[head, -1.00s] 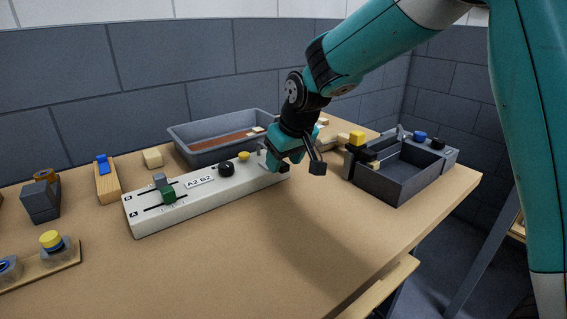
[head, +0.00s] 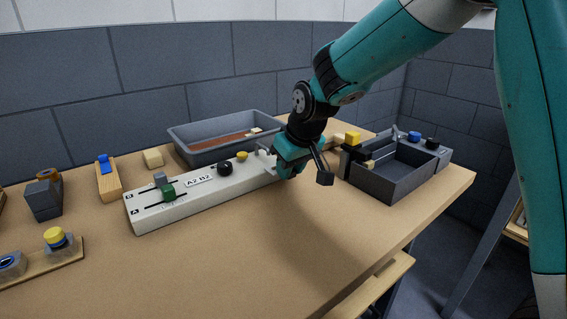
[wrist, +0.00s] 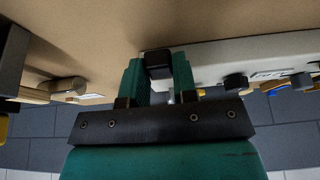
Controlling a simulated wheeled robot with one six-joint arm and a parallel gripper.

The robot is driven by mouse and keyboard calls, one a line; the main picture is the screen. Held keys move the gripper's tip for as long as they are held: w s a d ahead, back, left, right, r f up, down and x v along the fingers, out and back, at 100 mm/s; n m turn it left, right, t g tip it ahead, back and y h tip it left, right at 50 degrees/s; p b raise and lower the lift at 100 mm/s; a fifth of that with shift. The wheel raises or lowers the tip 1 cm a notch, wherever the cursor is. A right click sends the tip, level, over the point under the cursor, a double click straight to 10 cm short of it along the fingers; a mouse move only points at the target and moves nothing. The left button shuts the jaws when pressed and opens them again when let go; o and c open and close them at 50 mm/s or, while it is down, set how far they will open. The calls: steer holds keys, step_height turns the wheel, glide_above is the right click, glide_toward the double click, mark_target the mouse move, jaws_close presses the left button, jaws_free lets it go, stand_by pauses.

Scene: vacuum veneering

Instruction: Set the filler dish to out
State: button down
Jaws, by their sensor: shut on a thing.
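My gripper (head: 286,170) is at the right end of the long white panel (head: 240,180). In the wrist view, its two green fingers (wrist: 158,80) are shut on a small black block (wrist: 158,58) at the end of that panel (wrist: 215,60). The fingers hide most of this block in the head view. No part is clearly marked as the filler dish, and I cannot tell whether the black block belongs to it.
A dark open box (head: 400,185) stands at the right.

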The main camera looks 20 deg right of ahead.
steer(key=shift+s+d, duration=0.25)
steer(key=shift+s, duration=0.65)
steer(key=c, duration=0.9)
jaws_free()
steer(key=shift+s, duration=0.1)
steer(key=shift+r, duration=0.35)
steer(key=p+v, duration=0.2)
steer(key=v, duration=1.4)
steer(key=shift+s+r, duration=0.25)
steer(key=shift+r, duration=0.1)
steer(key=shift+d, duration=0.1)
